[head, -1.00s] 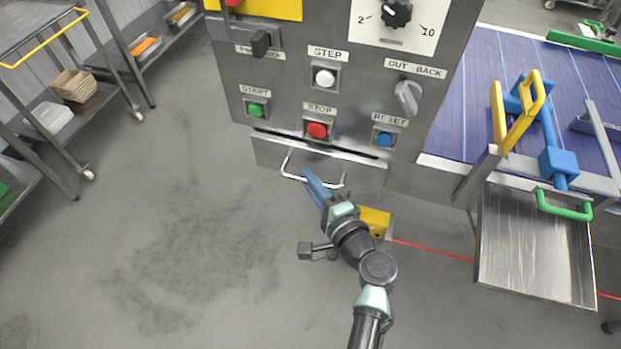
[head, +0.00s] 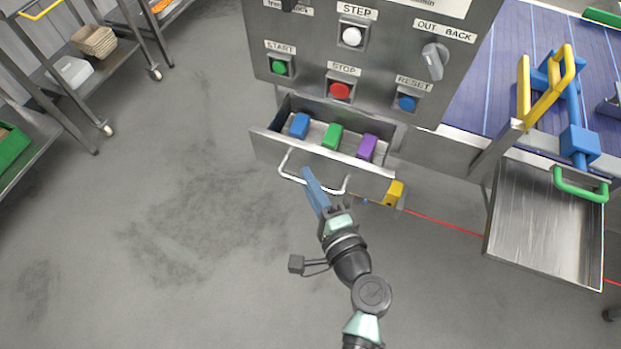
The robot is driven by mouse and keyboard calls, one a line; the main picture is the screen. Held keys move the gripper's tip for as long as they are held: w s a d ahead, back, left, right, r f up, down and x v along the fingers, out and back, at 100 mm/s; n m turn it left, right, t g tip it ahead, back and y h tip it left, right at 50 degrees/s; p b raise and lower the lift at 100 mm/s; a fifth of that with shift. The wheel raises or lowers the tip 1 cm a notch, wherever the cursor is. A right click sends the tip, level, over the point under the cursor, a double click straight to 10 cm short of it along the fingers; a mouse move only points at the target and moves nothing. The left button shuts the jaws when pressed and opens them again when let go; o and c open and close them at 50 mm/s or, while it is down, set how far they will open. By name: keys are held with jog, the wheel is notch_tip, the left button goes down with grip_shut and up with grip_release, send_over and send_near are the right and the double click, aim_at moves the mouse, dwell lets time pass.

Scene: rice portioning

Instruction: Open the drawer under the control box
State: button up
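The drawer (head: 268,147) under the control box (head: 389,58) stands pulled out, with its inside showing. In it lie a blue block (head: 300,125), a green block (head: 332,136) and a purple block (head: 367,147). A white bar handle (head: 289,175) runs along the drawer front.
A yellow block-like part (head: 394,192) sits low, right of the drawer. A metal tray (head: 545,225) with a green handle (head: 580,190) juts out at right. Shelf carts (head: 72,85) stand at left. The floor in front of the drawer is clear.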

jog(key=shift+o, duration=1.4)
jog(key=b+v, duration=0.2)
jog(key=v, duration=1.1)
